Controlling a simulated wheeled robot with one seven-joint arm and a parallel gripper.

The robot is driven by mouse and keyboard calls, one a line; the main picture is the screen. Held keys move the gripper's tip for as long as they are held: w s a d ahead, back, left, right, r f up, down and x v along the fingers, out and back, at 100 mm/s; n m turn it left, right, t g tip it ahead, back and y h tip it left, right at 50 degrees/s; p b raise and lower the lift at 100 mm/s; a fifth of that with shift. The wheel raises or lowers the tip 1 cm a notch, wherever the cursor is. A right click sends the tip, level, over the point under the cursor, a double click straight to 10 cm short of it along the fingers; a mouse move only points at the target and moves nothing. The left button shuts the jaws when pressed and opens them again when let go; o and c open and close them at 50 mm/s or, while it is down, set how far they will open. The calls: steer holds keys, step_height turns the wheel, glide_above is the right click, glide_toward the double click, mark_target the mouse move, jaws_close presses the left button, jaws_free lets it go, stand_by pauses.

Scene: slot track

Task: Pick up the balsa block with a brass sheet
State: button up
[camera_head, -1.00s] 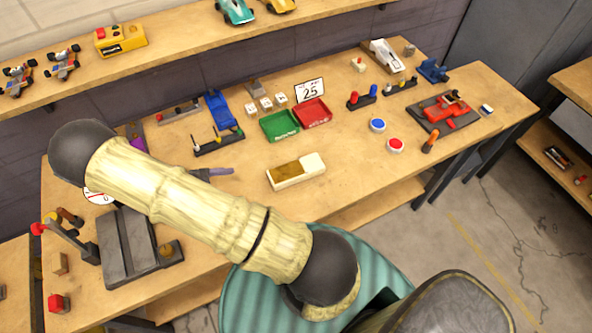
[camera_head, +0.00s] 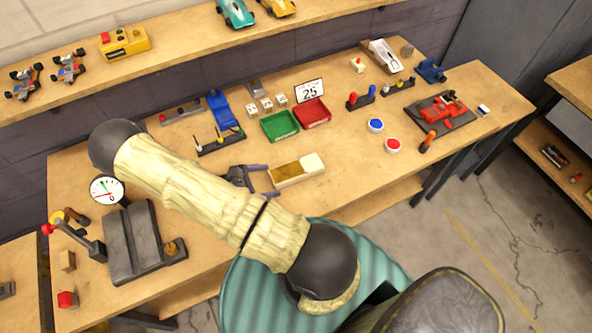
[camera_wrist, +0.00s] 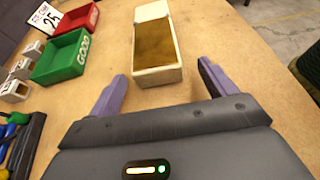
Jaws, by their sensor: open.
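In the head view my gripper (camera_head: 265,180) is just left of the block, partly behind my arm.
A green tray (camera_head: 280,126) and red tray (camera_head: 312,112) stand behind the block. A blue button (camera_head: 375,125) and red button (camera_head: 392,145) are to its right. A tool rack (camera_head: 220,143) stands behind left. Bare bench surrounds the block.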

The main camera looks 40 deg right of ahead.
mark_target(280, 176)
steer(key=d, duration=0.1)
steer(key=d+p, duration=0.1)
steer(key=s+d+p, duration=0.1)
steer(key=d, duration=0.1)
steer(key=shift+f, duration=0.3)
steer(key=shift+d+f+p, duration=0.3)
steer(key=shift+d, duration=0.2)
steer(key=shift+c, duration=0.4)
steer(key=c, duration=1)
